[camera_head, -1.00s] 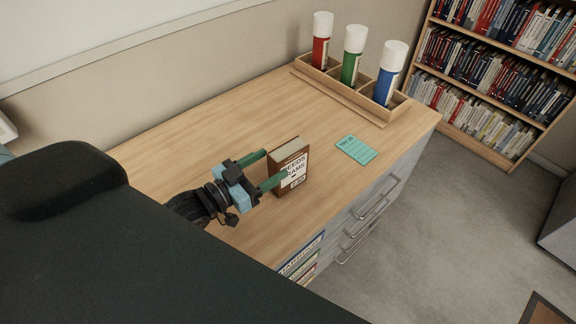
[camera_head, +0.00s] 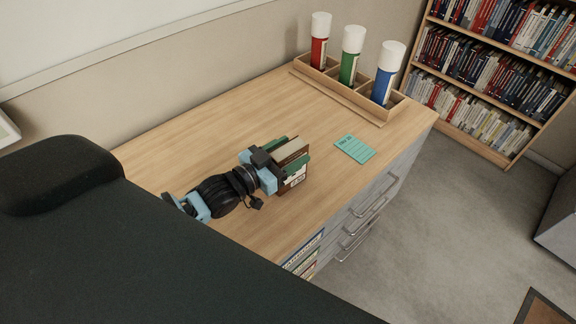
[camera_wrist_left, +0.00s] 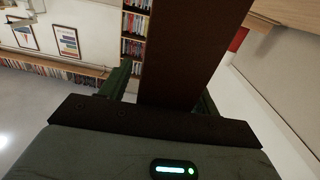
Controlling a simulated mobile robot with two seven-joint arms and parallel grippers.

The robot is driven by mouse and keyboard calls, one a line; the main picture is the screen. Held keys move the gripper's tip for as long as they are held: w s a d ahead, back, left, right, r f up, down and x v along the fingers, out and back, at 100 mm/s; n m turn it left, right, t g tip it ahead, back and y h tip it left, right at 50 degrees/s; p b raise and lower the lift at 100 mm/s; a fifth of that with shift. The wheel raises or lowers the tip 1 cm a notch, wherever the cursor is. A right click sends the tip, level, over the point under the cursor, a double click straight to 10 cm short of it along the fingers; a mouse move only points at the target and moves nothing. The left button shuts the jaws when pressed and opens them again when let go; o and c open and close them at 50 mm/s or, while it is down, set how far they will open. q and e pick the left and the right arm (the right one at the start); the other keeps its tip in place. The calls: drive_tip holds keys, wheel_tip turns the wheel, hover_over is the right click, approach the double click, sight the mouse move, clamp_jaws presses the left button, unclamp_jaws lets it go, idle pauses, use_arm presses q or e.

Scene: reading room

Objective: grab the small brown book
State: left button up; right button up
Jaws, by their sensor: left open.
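The small brown book (camera_head: 291,183) stands upright on the wooden cabinet top, with a white label on its front, partly hidden by my gripper. My left gripper (camera_head: 287,154) is open, with its green fingers on either side of the book. In the left wrist view the book (camera_wrist_left: 194,50) rises as a dark brown block between the two fingers (camera_wrist_left: 160,92), close to the palm. Whether the fingers touch it cannot be told. My right gripper is in neither view.
The wooden cabinet top (camera_head: 190,130) is mostly clear. A teal note (camera_head: 355,149) lies right of the book. A wooden rack (camera_head: 345,95) holds red, green and blue white-capped tubes at the back. A bookcase (camera_head: 490,75) stands beyond. Drawer handles (camera_head: 375,205) stick out in front.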

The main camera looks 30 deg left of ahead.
use_arm(q)
clamp_jaws()
drive_tip(key=shift+r, duration=0.1)
idle(0.3)
drive_tip(key=shift+r, duration=0.45)
drive_tip(key=shift+s+a+r, duration=0.1)
drive_tip(key=shift+s+r, duration=0.1)
drive_tip(key=shift+r, duration=0.45)
drive_tip(key=shift+s+r, duration=0.2)
drive_tip(key=shift+r, duration=0.4)
drive_tip(key=d+r+v, duration=0.1)
drive_tip(key=v, duration=1.4)
drive_tip(key=shift+s+d+r+b, duration=0.2)
drive_tip(key=shift+s+d+b, duration=0.15)
drive_tip(key=shift+s+b, duration=0.05)
